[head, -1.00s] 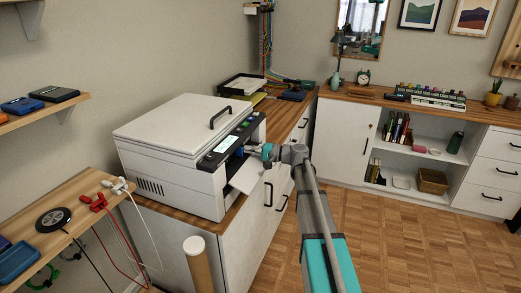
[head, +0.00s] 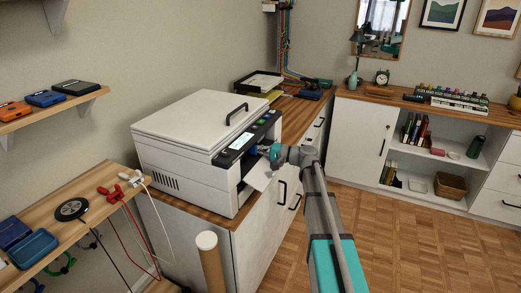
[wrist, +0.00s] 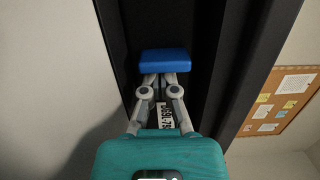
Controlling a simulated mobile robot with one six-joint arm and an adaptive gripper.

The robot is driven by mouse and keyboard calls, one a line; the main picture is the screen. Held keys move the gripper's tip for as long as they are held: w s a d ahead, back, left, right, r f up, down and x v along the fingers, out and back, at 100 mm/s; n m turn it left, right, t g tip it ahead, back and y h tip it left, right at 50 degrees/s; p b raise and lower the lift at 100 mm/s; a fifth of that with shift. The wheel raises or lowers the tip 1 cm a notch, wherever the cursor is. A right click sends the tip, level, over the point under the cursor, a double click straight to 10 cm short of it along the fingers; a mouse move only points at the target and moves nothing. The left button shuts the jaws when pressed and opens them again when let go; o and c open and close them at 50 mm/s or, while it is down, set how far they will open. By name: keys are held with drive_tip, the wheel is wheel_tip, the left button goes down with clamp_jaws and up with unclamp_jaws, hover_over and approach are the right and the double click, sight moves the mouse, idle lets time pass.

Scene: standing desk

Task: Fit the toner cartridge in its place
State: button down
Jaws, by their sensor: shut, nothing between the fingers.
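The white printer (head: 175,150) stands on the cabinet at the left, with its front flap (head: 260,176) folded down. My gripper (head: 264,151) is at the printer's front opening, above the flap. A blue part (head: 254,150), which looks like the end of the toner cartridge, shows just past the fingers in the opening. In the wrist view my gripper (wrist: 164,82) is shut with nothing between its fingers. Its fingertips are right at the blue block (wrist: 165,62); I cannot tell whether they touch. A white printed label (wrist: 166,116) shows behind the fingers. The rest of the cartridge is not distinguishable.
Dark walls of the opening (wrist: 220,60) lie close on both sides of the fingers. A wooden shelf with cables and a blue tray (head: 33,248) is at the lower left. A cardboard tube (head: 211,265) stands in front of the cabinet. The parquet floor at right is clear.

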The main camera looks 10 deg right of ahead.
drive_tip(key=shift+s+a, duration=0.15)
drive_tip(key=shift+a, duration=0.15)
drive_tip(key=shift+w+d, duration=0.2)
drive_tip(key=shift+d, duration=0.25)
drive_tip(key=d, duration=0.1)
drive_tip(key=w+d, duration=0.1)
drive_tip(key=d, duration=0.1)
drive_tip(key=shift+w+d, duration=0.1)
drive_tip(key=shift+d, duration=0.1)
drive_tip(key=v, duration=1)
drive_tip(key=shift+d+f, duration=0.1)
drive_tip(key=shift+d, duration=0.05)
